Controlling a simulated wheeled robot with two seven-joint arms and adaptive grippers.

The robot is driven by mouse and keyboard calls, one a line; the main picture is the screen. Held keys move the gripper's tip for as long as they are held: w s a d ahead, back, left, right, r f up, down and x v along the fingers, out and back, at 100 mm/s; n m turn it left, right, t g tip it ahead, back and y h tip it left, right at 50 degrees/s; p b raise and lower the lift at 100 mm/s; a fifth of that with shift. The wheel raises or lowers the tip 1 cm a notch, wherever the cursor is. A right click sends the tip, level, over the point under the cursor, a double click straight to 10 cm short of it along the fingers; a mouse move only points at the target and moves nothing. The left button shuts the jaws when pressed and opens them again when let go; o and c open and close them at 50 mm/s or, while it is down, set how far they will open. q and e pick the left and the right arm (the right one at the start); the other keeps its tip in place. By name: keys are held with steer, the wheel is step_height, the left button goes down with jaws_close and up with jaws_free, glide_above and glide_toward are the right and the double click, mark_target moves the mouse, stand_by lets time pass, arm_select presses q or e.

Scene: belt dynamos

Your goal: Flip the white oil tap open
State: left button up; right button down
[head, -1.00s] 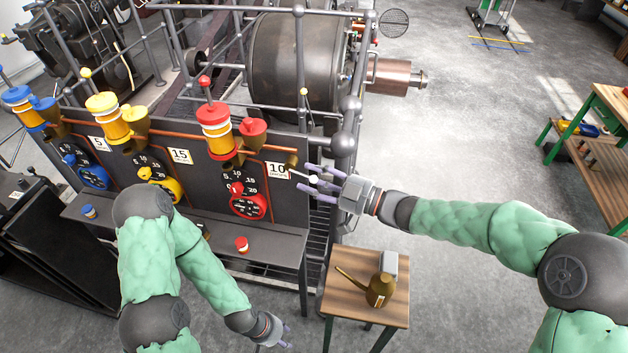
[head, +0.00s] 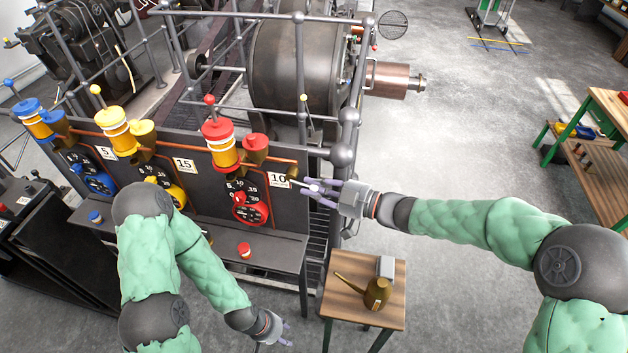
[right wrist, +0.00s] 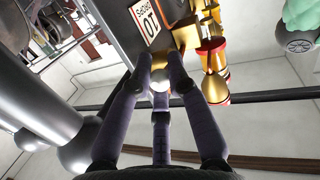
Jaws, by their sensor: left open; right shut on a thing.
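The white oil tap (head: 292,174) is a small brass fitting at the right end of the copper pipe, beside the "10" plate. Its short lever points right toward my right gripper and ends in a white ball (right wrist: 160,77). My right gripper (head: 311,187) is shut on this ball; in the right wrist view its dark fingers (right wrist: 160,68) close around it. The fingers hide most of the ball in the head view. My left gripper (head: 282,335) is open and empty, low in the picture, away from the panel.
Red (head: 217,142), yellow (head: 115,125) and blue (head: 35,120) oilers stand along the panel above round gauges. A grey railing post (head: 343,150) with ball joints stands close behind my right gripper. A small wooden table (head: 346,315) holds a brass oil can (head: 377,292).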

steer(key=shift+r+g+h+p, duration=0.5)
steer(key=shift+r+h+p, duration=0.3)
steer(key=shift+p, duration=2.55)
steer(key=shift+n+h+p, duration=0.3)
steer(key=shift+p, duration=0.3)
steer(key=shift+f, duration=0.1)
steer(key=shift+d, duration=0.1)
steer(key=c, duration=1.2)
jaws_free()
steer(key=v, duration=1.2)
